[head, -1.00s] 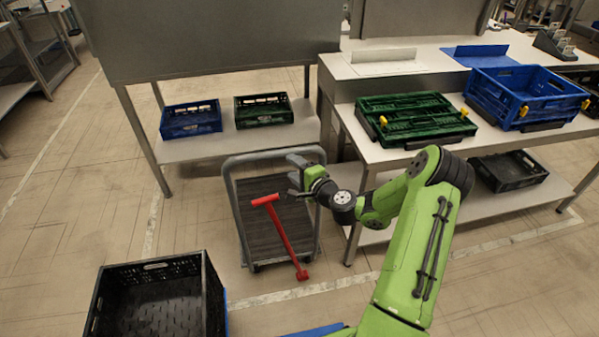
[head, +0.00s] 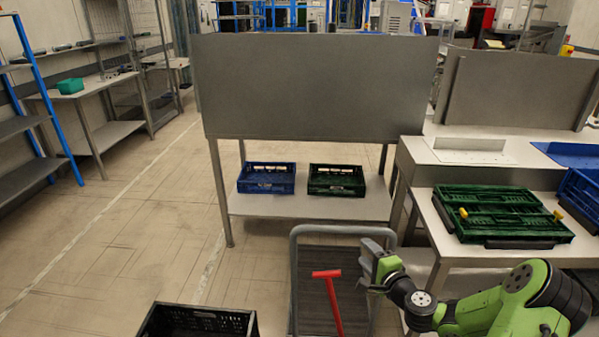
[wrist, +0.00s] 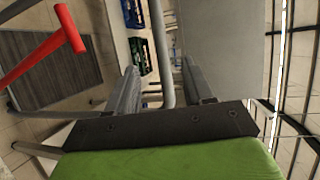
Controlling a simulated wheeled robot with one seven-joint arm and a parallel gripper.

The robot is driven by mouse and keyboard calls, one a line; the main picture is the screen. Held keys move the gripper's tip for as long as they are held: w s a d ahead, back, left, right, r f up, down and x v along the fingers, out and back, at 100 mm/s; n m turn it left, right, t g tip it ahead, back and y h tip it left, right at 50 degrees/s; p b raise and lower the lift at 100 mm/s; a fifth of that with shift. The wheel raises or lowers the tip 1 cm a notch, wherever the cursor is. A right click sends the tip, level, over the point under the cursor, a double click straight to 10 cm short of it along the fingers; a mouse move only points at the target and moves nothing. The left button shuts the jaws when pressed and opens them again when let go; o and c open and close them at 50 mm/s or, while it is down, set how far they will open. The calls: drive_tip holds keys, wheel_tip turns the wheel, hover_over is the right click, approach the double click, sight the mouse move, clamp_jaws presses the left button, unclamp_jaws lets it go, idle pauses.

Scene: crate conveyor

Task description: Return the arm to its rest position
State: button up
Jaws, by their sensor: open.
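My gripper (head: 366,268) is at the lower right of the head view, at the end of my green arm, above the right side of a grey platform trolley (head: 304,278). In the wrist view its two dark fingers (wrist: 158,88) stand apart with nothing held between them. A red T-shaped handle (head: 333,300) lies to the left of my gripper, over the trolley deck, and its red end also shows at the upper left of the wrist view (wrist: 66,32). My gripper is not touching it.
A steel table (head: 440,232) at right bears a folded green crate (head: 500,212) and a blue crate (head: 583,190). A shelf (head: 300,205) behind the trolley holds a blue crate (head: 267,178) and a green crate (head: 336,180). A black crate (head: 200,318) is at front left. Floor at left is clear.

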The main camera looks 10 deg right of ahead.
drive_tip(key=s+a+r+n+g+y+p, duration=0.2)
drive_tip(key=s+a+r+n+g, duration=0.25)
drive_tip(key=a+n, duration=0.3)
drive_tip(key=s+a+r+n+g+y+p, duration=0.1)
drive_tip(key=s+a+r+n+g, duration=0.2)
drive_tip(key=a+r+n, duration=0.45)
drive_tip(key=s+r+n+g+h+p, duration=0.1)
drive_tip(key=s+r, duration=0.4)
drive_tip(key=s, duration=0.7)
drive_tip(key=s+r+n+g+h+p, duration=0.1)
drive_tip(key=s+r+h, duration=0.3)
drive_tip(key=s, duration=0.8)
drive_tip(key=shift+a+r+g+p, duration=0.2)
drive_tip(key=shift+r+g+p, duration=0.2)
drive_tip(key=shift+p, duration=0.4)
